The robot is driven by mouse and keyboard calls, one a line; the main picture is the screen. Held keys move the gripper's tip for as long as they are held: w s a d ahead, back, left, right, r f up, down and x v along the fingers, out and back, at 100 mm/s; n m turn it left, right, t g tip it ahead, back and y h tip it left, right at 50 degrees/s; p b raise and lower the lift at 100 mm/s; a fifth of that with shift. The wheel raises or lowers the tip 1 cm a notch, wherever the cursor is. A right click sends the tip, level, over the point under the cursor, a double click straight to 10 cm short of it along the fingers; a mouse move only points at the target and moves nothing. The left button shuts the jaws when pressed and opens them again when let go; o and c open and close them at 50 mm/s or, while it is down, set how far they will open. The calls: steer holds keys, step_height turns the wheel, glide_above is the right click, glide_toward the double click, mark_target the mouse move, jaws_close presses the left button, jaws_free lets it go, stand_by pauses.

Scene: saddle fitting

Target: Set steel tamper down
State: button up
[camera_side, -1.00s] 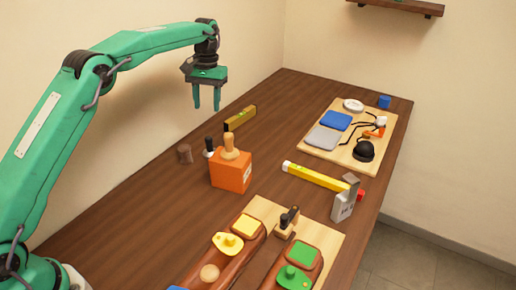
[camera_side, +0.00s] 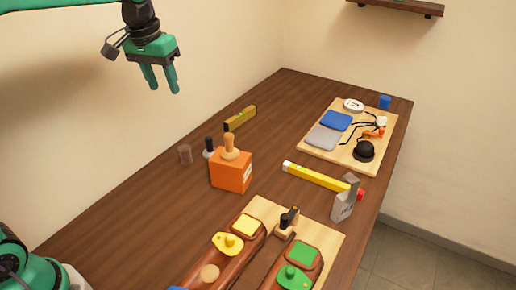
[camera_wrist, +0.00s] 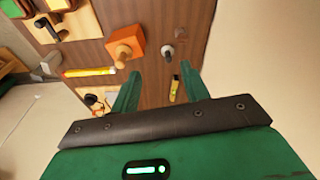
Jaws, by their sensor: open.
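The tamper, with a black handle (camera_side: 209,147), stands upright on the brown table behind the left side of an orange block (camera_side: 231,170). Its lower part is partly hidden in the side view. In the wrist view the tamper (camera_wrist: 167,51) shows a grey, round base on the table, apart from the orange block. My gripper (camera_side: 163,90) is open and empty, high above the table at the upper left of the side view. In the wrist view its two green fingers (camera_wrist: 160,70) are spread, with nothing between them but table beyond.
A brown cylinder (camera_side: 185,154) stands left of the tamper. A short yellow level (camera_side: 240,118) lies behind. A wooden-handled tool (camera_side: 229,147) is on the orange block. A long yellow bar (camera_side: 316,177) and a board of tools (camera_side: 345,162) lie to the right.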

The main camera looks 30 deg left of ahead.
steer(key=s+f+m+t, duration=0.1)
steer(key=s+f, duration=0.1)
steer(key=s, duration=0.8)
steer(key=s+d+f+t, duration=0.1)
steer(key=s+f+t, duration=0.1)
steer(key=s, duration=0.8)
steer(key=shift+s+d+f+m+t, duration=0.15)
steer(key=shift+s+f+m+t, duration=0.2)
steer(key=shift+f, duration=0.5)
steer(key=shift+w+r, duration=0.1)
steer(key=c, duration=0.9)
steer(key=shift+w+r, duration=0.1)
steer(key=shift+w, duration=0.15)
jaws_close()
steer(key=w+a+r+m+g, duration=0.1)
steer(key=w+a+m+g, duration=0.2)
steer(key=w, duration=1.4)
steer(key=w+a+f+m+g, duration=0.2)
steer(key=w+f+m, duration=0.2)
steer(key=w+f, duration=1)
steer(key=shift+w+a+g, duration=0.3)
steer(key=shift+w+g, duration=0.05)
steer(key=shift+w, duration=0.75)
